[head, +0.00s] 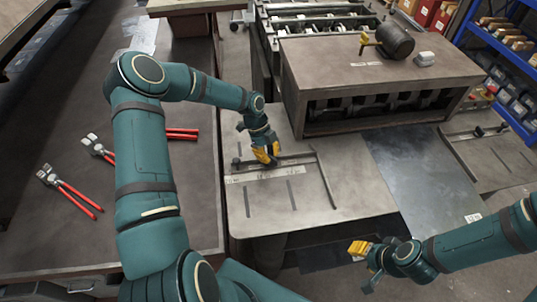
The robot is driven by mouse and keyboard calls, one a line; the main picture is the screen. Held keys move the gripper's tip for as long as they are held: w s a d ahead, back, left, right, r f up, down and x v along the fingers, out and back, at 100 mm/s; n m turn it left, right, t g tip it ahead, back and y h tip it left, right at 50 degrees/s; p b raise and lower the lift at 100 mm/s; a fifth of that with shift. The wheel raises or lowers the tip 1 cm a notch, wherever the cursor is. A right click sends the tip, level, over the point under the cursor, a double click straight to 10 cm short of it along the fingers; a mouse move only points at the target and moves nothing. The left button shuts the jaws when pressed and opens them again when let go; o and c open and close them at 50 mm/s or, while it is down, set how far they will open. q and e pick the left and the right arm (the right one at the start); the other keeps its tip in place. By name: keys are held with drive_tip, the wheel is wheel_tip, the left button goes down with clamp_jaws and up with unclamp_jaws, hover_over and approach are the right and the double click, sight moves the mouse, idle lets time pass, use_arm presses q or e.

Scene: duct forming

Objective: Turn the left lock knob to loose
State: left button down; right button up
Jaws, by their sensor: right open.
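My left gripper (266,154), with yellow fingers, points down at the dark guide bar (290,161) on the left pale machine table (350,190). Its fingertips are at or just above the bar; I cannot tell whether they touch it. A small dark knob-like part (236,162) shows at the bar's left end, left of the fingers. The gripper may hide another knob, and no loose or locked setting is readable. Whether the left fingers are closed on anything is unclear. My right gripper (359,252) is open and empty, low beyond the table's front edge.
A large brown machine housing (375,70) stands behind the table, with a dark cylinder (394,40) on top. A second bar (478,132) lies on the right table. Red-handled snips (72,190) lie on the left bench. A grey sheet (420,180) spans between the tables.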

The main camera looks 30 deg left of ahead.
use_arm(q)
drive_tip(key=shift+f+n, duration=0.1)
drive_tip(key=shift+n, duration=0.2)
drive_tip(key=n+t+b, duration=0.1)
drive_tip(key=n, duration=0.1)
drive_tip(key=s+n+t+b, duration=0.1)
drive_tip(key=n+b, duration=0.1)
drive_tip(key=n, duration=0.1)
drive_tip(key=shift+s+d+f+n+t+y+b, duration=0.15)
drive_tip(key=shift+n+t+b, duration=0.25)
drive_tip(key=shift+n, duration=0.45)
drive_tip(key=shift+s+a+r+n+t+y+b, duration=0.1)
drive_tip(key=shift+n+t+b, duration=0.1)
drive_tip(key=shift+n+b, duration=0.55)
drive_tip(key=shift+s+d+f+n+t+y+b, duration=0.15)
drive_tip(key=shift+n+t+b, duration=0.2)
drive_tip(key=shift+n, duration=0.55)
drive_tip(key=shift+r, duration=0.15)
drive_tip(key=c, duration=1)
unclamp_jaws()
drive_tip(key=shift+c, duration=0.2)
drive_tip(key=shift+w+a, duration=0.1)
drive_tip(key=shift+a, duration=0.05)
drive_tip(key=shift+r, duration=0.1)
drive_tip(key=v, duration=1.1)
drive_tip(key=shift+r, duration=0.35)
